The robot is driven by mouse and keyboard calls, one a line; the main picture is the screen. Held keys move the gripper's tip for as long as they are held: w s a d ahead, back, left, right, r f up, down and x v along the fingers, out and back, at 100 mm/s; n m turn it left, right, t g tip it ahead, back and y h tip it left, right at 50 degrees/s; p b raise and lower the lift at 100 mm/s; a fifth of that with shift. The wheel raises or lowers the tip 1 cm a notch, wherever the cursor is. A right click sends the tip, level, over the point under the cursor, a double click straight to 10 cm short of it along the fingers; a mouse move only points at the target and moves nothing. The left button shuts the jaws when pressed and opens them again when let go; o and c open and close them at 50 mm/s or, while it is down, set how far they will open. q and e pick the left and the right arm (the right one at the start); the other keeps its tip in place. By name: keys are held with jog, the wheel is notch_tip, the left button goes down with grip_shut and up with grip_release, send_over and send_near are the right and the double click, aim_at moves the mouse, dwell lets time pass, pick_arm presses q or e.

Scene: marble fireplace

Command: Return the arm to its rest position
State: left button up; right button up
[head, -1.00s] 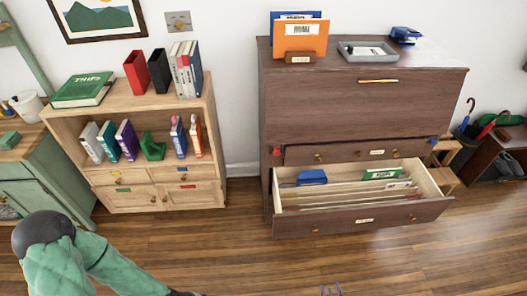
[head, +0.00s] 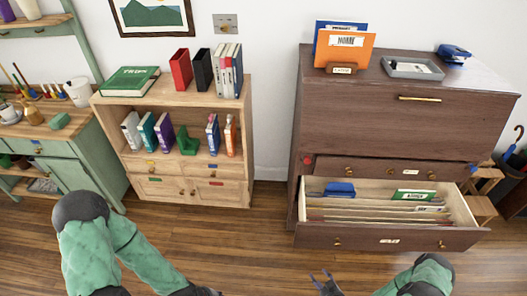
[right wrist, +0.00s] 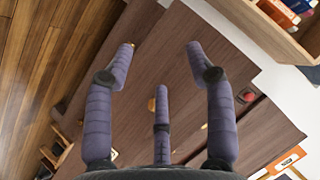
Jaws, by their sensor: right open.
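In the head view my right gripper (head: 324,281) is at the bottom edge, in front of the dark cabinet's open drawer, apart from it. In the right wrist view its purple fingers (right wrist: 160,60) are spread with nothing between them. My right arm (head: 425,277) comes in at the bottom right. My left arm (head: 92,240) reaches from the bottom left toward the bottom middle. Its dark end (head: 205,291) is cut off by the frame edge, so its fingers cannot be made out.
The dark cabinet (head: 400,122) has its lower drawer (head: 385,240) pulled out, with files and a blue object inside. An orange and blue file holder, grey tray and blue stapler stand on top. A pale bookcase (head: 155,107) and green cabinet stand left. Wood floor between is clear.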

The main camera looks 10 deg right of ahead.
jog(key=w+a+r+n+g+y, duration=0.15)
jog(key=a+r+g, duration=0.45)
jog(key=a, duration=0.6)
jog(key=s+a+r+g+p, duration=0.1)
jog(key=s+a+r+g, duration=0.4)
jog(key=s+a+r, duration=0.3)
jog(key=shift+s+a+r+y, duration=0.15)
jog(key=shift+s+r+y, duration=0.2)
jog(key=shift+r+y, duration=0.1)
jog(key=shift+f, duration=0.1)
jog(key=c, duration=0.3)
